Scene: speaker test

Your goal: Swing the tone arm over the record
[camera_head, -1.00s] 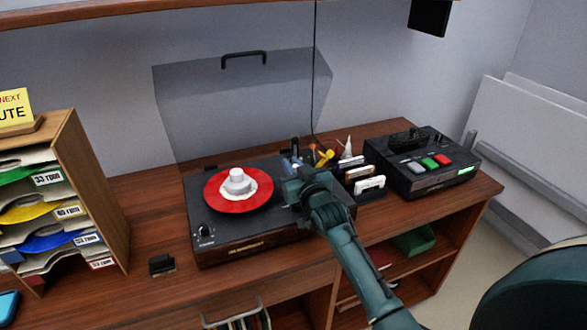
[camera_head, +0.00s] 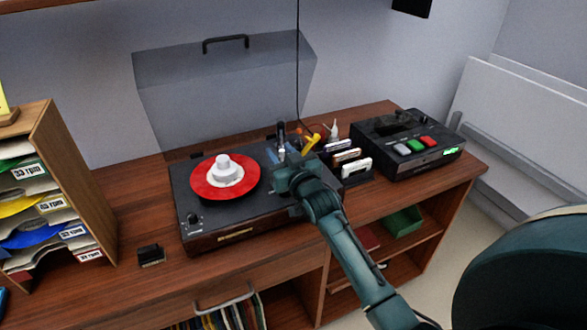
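The black record player (camera_head: 215,219) stands on the wooden desk with its clear lid (camera_head: 215,95) raised. A red record (camera_head: 208,189) lies on its platter, with a white knob-like piece (camera_head: 224,169) at the centre. My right gripper (camera_head: 281,166) is over the right part of the player, where the tone arm's base (camera_head: 281,130) shows just behind it. The rest of the tone arm is mostly hidden by my gripper. I cannot tell whether the fingers are open or touch the arm. My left gripper is out of view.
A record rack (camera_head: 75,185) stands at the left. Cassettes (camera_head: 356,168) and a tape deck (camera_head: 410,150) stand to the right. Bare desk (camera_head: 130,205) lies left of the player.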

